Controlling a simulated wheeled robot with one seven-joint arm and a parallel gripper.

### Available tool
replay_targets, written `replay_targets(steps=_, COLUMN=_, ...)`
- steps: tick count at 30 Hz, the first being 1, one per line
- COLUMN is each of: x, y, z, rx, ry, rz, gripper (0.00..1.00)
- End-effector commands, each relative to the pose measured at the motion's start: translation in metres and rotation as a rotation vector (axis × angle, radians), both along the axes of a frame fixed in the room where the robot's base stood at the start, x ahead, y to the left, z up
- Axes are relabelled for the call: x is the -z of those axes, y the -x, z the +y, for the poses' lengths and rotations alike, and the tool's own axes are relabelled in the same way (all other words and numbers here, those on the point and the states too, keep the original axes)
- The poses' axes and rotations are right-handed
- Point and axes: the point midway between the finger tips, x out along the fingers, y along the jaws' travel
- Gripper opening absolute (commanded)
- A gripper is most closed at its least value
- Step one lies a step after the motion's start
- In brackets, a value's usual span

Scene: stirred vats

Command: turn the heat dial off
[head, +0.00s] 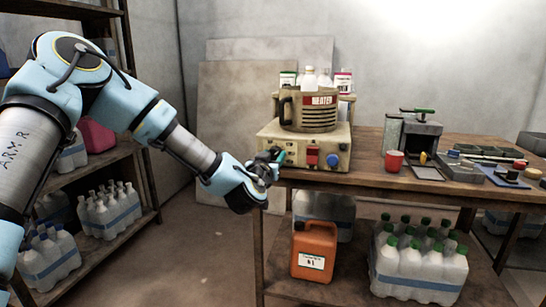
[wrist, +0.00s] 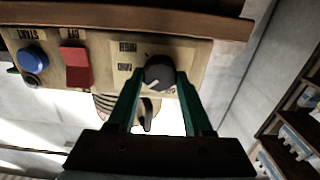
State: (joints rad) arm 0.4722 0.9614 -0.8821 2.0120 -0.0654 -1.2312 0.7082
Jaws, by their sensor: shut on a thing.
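The heat dial (wrist: 159,72) is a round dark knob on the front panel of the beige heater unit (head: 325,152).
A red switch (wrist: 76,66) and a blue button (wrist: 32,60) share the panel. A beige pot marked HEATER (head: 310,115) stands on the unit. A red cup (head: 394,160) and tools are on the wooden bench (head: 365,182). An orange canister (head: 314,250) and bottles stand below.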

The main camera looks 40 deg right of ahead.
Motion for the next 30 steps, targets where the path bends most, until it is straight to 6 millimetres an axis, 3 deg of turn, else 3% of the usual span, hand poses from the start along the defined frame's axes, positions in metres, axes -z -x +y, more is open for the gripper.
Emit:
replay_targets(steps=11, x=0.0012, y=0.0, z=0.0001, rx=0.001, ry=0.042, rz=0.063, gripper=0.0)
replay_targets(steps=30, x=0.0024, y=-0.0018, z=0.0013, rx=-0.001, ry=0.315, rz=0.488, gripper=0.0)
